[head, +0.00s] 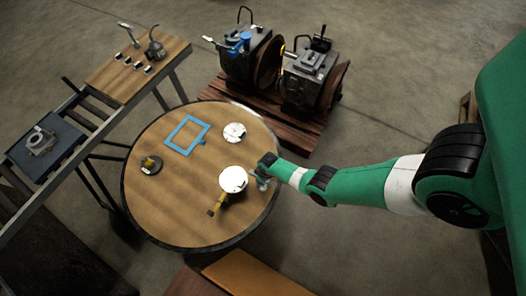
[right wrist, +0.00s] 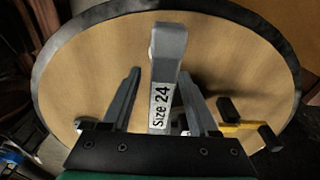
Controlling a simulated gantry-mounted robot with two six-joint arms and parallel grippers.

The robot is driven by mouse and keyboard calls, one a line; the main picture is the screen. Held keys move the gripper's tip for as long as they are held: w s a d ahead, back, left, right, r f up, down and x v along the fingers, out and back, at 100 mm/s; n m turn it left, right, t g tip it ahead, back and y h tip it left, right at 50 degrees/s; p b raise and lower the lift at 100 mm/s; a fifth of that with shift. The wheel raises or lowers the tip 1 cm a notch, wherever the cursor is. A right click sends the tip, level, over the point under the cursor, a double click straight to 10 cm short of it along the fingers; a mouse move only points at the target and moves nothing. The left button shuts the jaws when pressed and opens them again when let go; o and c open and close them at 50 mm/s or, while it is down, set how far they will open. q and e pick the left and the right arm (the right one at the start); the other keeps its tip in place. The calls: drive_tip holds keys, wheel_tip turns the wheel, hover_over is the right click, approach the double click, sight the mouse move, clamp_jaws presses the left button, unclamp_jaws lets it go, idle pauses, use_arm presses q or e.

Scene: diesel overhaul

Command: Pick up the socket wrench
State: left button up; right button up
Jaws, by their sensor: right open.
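A grey socket wrench (right wrist: 168,55) with a white "Size 24" label stands out in the right wrist view, its shank running between my fingers. My right gripper (right wrist: 160,85) is open, one finger on each side of the wrench, with gaps visible between. In the head view my right gripper (head: 263,172) is at the right edge of the round table (head: 165,215); a small grey piece shows just below it, too small to identify. The wrench's lower end is hidden behind my gripper's base. My left gripper is not in view.
A yellow-handled tool (head: 217,204) with black ends (right wrist: 245,125) lies close to my right gripper. White round parts (head: 233,179) (head: 234,132), a blue frame (head: 186,134) and a dark round part (head: 151,165) are on the table. Engine units stand on a pallet (head: 222,92) behind.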

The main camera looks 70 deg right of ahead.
drive_tip(key=shift+r, duration=0.15)
clamp_jaws()
idle(1.2)
